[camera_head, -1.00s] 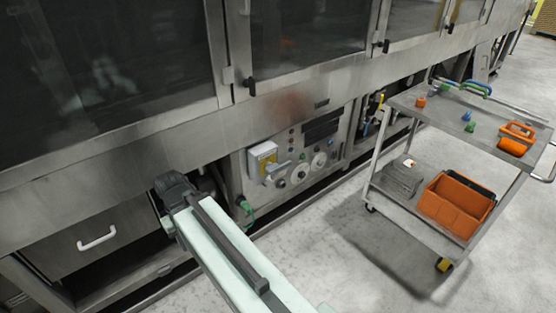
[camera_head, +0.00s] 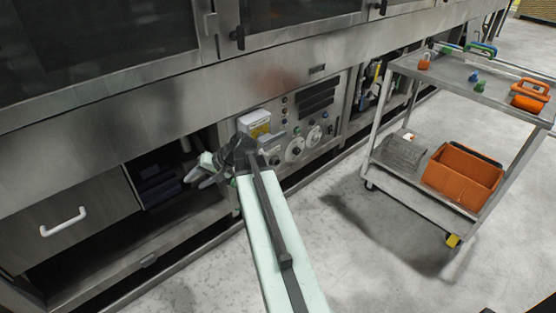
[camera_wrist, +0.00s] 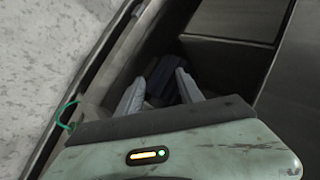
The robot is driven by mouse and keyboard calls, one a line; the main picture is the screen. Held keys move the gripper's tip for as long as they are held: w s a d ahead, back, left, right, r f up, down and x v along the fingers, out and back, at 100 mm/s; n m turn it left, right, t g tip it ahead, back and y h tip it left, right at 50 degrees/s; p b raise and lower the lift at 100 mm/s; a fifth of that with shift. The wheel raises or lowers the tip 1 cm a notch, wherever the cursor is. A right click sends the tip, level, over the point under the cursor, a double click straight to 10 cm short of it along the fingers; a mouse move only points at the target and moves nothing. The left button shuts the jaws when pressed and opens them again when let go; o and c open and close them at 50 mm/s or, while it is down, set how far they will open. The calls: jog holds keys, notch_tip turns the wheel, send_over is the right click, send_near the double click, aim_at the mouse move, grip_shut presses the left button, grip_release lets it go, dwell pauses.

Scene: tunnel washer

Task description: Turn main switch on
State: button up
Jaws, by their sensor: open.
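The main switch appears to be the grey box with a yellow label (camera_head: 254,122) on the control panel (camera_head: 306,122). My arm covers its lower left part, so its handle position cannot be told. My gripper (camera_head: 195,172) is to the left of and below the switch box, pointing left toward the dark opening under the machine. In the wrist view my gripper (camera_wrist: 160,76) is open, its two grey fingers apart with nothing held between them. The switch box does not show in the wrist view.
Black knobs and round white dials share the panel. A drawer with a white handle (camera_head: 63,222) is at the left. At the right stands a metal cart (camera_head: 420,205) with an orange bin (camera_head: 462,176). The floor between machine and cart is clear.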

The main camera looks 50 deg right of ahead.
jog(key=s+d+f+m+t+h+b, duration=0.2)
jog(key=d+m+t+b, duration=0.45)
jog(key=d, duration=1.25)
jog(key=m+t+h+b, duration=0.4)
jog(key=m+h+b, duration=0.1)
jog(key=b, duration=0.1)
send_near(278, 137)
jog(key=w, duration=0.8)
jog(key=w+d, duration=0.1)
jog(key=w, duration=0.1)
jog(key=shift+w+f, duration=0.15)
jog(key=shift+w, duration=0.15)
grip_shut()
